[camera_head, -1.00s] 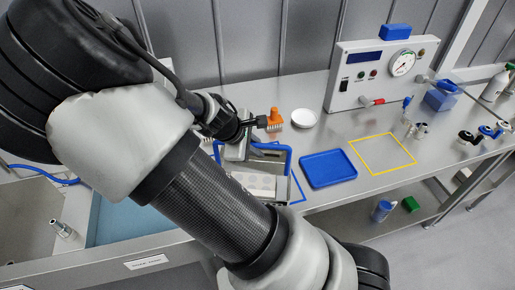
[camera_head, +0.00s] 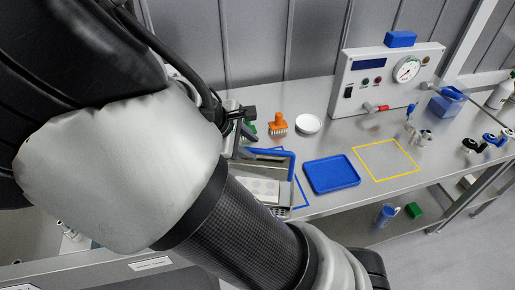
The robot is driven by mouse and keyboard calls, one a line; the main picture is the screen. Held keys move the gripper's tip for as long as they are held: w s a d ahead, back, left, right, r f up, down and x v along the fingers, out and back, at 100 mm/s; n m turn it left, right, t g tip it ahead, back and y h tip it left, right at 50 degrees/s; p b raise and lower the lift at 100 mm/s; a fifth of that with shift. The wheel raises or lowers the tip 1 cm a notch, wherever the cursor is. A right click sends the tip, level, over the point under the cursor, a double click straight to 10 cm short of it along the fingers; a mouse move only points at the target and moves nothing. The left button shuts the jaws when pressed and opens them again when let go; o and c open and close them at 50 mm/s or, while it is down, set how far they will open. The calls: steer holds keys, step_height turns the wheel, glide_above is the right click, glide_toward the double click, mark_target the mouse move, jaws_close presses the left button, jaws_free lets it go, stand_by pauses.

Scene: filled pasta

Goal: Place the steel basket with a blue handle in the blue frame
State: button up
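The steel basket (camera_head: 281,199) stands on the steel table, partly hidden behind my arm. Its blue handle (camera_head: 270,154) shows along the top, and a pale panel with round marks shows on it. The blue frame (camera_head: 302,194) is an outline on the table; its right side and corner show just right of the basket, and the rest is hidden. I cannot tell how much of the basket lies inside it. Black parts at my gripper (camera_head: 240,117) show above and left of the handle. The fingertips are hidden, so I cannot see whether they hold anything.
A blue tray (camera_head: 332,174) lies right of the blue frame, then an empty yellow frame (camera_head: 387,160). An orange brush (camera_head: 278,124) and a white dish (camera_head: 308,124) stand behind. A control box (camera_head: 388,80) with a gauge stands at the back.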

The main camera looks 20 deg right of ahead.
steer(key=s+d+r+m+t+y, duration=0.2)
steer(key=s+r+m+y, duration=0.4)
steer(key=s+r+m, duration=0.6)
steer(key=s+f+v, duration=0.1)
steer(key=v, duration=0.7)
steer(key=shift+s+r, duration=0.25)
steer(key=shift+s, duration=0.25)
